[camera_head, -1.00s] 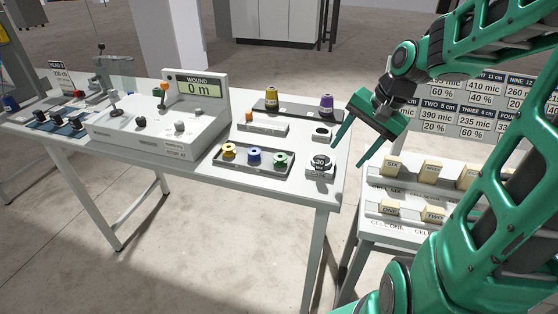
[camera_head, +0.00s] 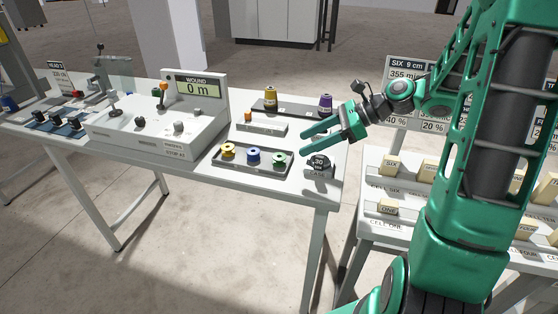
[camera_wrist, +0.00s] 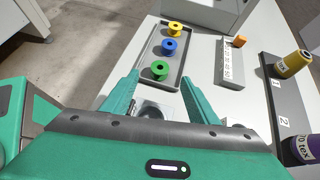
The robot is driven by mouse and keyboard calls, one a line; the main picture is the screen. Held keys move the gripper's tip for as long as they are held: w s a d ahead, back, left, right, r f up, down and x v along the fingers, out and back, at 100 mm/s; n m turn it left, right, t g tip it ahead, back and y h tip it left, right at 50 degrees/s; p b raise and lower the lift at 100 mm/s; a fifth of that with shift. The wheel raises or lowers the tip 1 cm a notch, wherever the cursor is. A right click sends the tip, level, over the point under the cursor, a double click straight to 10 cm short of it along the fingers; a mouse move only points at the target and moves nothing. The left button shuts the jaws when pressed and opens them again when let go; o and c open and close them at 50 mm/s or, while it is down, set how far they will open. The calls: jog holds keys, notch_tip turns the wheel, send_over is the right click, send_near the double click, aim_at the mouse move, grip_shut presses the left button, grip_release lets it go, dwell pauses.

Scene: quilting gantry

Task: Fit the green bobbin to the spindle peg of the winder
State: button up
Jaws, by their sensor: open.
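The green bobbin (camera_head: 279,159) sits at the right end of a dark tray (camera_head: 240,169), beside a blue bobbin (camera_head: 253,155) and a yellow bobbin (camera_head: 228,150). In the wrist view the green bobbin (camera_wrist: 160,69) is the nearest of the three, ahead of my fingers. My gripper (camera_head: 302,142) is open and empty, above the table just right of the tray; its fingers also show in the wrist view (camera_wrist: 160,95). The winder (camera_head: 162,125) is the white unit left of the tray, with a display reading "0 m". I cannot make out which part is its spindle peg.
A dark round dial marked 30 (camera_head: 319,162) stands at the table's right corner, close under my gripper. Behind the tray are a white block with an orange piece (camera_head: 262,126) and thread cones, yellow (camera_head: 270,97) and purple (camera_head: 325,104). A rack (camera_head: 385,190) of labelled blocks stands right.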

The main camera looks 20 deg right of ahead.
aim_at(277, 158)
jog(key=x, duration=0.9)
jog(key=shift+s+d+f, duration=0.15)
jog(key=shift+d+f, duration=0.05)
jog(key=shift+f, duration=0.05)
jog(key=shift+c, duration=0.6)
jog(key=c, duration=1)
